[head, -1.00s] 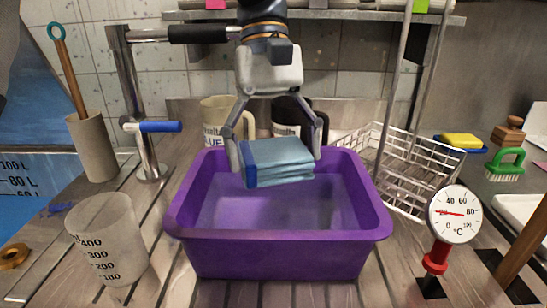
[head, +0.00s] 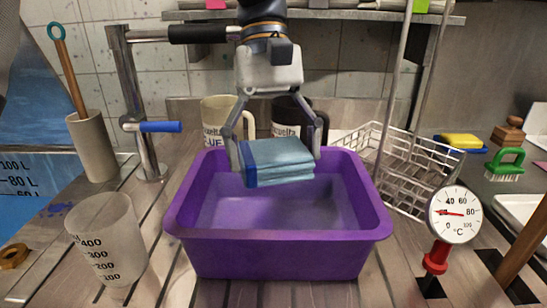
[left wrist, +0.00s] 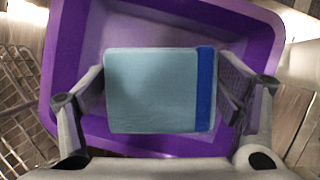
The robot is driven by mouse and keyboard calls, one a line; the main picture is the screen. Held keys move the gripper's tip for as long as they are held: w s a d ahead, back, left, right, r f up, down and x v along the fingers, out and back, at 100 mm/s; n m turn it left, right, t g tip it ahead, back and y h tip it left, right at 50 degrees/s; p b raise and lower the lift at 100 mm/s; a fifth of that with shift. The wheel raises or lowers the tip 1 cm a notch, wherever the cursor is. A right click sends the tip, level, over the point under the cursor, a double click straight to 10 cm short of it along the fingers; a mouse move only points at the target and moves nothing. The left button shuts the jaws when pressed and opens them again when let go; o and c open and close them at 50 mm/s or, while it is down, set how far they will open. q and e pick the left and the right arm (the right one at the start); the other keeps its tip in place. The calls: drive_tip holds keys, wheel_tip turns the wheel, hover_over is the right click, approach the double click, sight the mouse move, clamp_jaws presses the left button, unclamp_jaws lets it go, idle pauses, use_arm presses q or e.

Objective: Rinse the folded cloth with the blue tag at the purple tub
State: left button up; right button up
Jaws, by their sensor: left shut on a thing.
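The folded cloth (head: 279,162) is light blue-grey with a darker blue strip, the blue tag (head: 249,165), along its left edge. My left gripper (head: 277,155) is shut on the cloth from both sides and holds it level over the purple tub (head: 278,257). In the left wrist view the cloth (left wrist: 150,90) lies between the two fingers, with the blue tag (left wrist: 206,90) at its right side. The tub (left wrist: 75,60) surrounds it below. The cloth appears to be at about rim height, above the tub's bottom. My right gripper is not in view.
A faucet (head: 135,100) with a blue lever stands behind left. A measuring beaker (head: 108,240) is at front left, and a thermometer (head: 453,214) at front right. Two jugs stand behind the tub. A wire rack (head: 400,165) is behind right, near a green brush (head: 506,163).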

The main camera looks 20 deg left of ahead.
sight(279, 159)
use_arm(q)
drive_tip(key=shift+r, duration=2.5)
